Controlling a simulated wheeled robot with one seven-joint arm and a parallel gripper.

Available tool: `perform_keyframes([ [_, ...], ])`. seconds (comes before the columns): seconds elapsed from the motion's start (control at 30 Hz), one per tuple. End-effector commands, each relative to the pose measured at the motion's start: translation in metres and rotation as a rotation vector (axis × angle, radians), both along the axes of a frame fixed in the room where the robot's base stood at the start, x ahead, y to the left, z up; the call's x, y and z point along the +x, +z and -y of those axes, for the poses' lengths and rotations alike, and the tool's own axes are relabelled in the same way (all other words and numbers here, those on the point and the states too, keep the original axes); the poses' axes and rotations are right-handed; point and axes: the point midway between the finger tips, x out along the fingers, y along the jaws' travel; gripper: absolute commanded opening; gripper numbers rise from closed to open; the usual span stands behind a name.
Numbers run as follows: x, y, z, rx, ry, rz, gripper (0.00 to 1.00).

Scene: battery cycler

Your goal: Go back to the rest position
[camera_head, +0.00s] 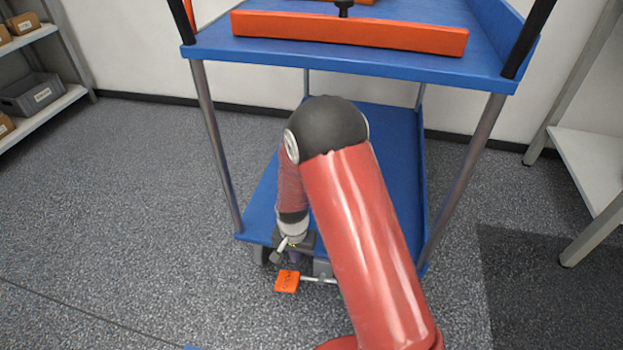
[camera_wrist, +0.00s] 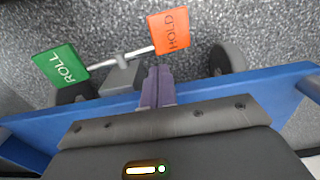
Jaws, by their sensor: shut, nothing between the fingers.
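My gripper (camera_wrist: 157,86) is shut and empty in the wrist view. Its fingers point at the brake bar at the low edge of the blue cart (camera_wrist: 35,128). An orange HOLD pedal (camera_wrist: 169,30) lies just beyond the fingertips, a little to the right. A green ROLL pedal (camera_wrist: 60,65) is at the bar's left end. In the head view my arm reaches down in front of the cart (camera_head: 370,62), and the orange pedal (camera_head: 287,281) shows below my gripper. The gripper's fingers are hard to make out there. Whether they touch the bar or a pedal I cannot tell.
Cart wheels (camera_wrist: 229,58) stand near the pedals. An orange beam (camera_head: 350,31) lies on the cart's top shelf above my arm. Metal legs (camera_head: 218,145) stand either side. Shelving (camera_head: 35,110) is at left and a white rack (camera_head: 590,165) at right. Grey floor at left is open.

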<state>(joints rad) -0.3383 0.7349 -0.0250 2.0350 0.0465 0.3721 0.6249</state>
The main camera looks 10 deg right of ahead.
Motion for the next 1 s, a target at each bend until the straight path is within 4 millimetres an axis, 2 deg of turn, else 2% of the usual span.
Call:
perform_keyframes([
  [0.17, 0.001, 0.008, 0.001, 0.002, 0.003, 0.006, 0.00],
  [0.27, 0.004, 0.038, 0.006, 0.011, 0.013, 0.028, 0.00],
  [0.37, 0.006, 0.089, 0.016, 0.023, 0.037, 0.068, 0.00],
  [0.43, 0.004, 0.132, 0.026, 0.031, 0.060, 0.102, 0.00],
  [0.57, -0.011, 0.205, 0.047, 0.038, 0.104, 0.163, 0.00],
  [0.7, -0.036, 0.274, 0.069, 0.035, 0.152, 0.229, 0.00],
  [0.8, -0.060, 0.318, 0.085, 0.027, 0.186, 0.278, 0.00],
  [1.0, -0.117, 0.389, 0.112, -0.007, 0.252, 0.374, 0.00],
])
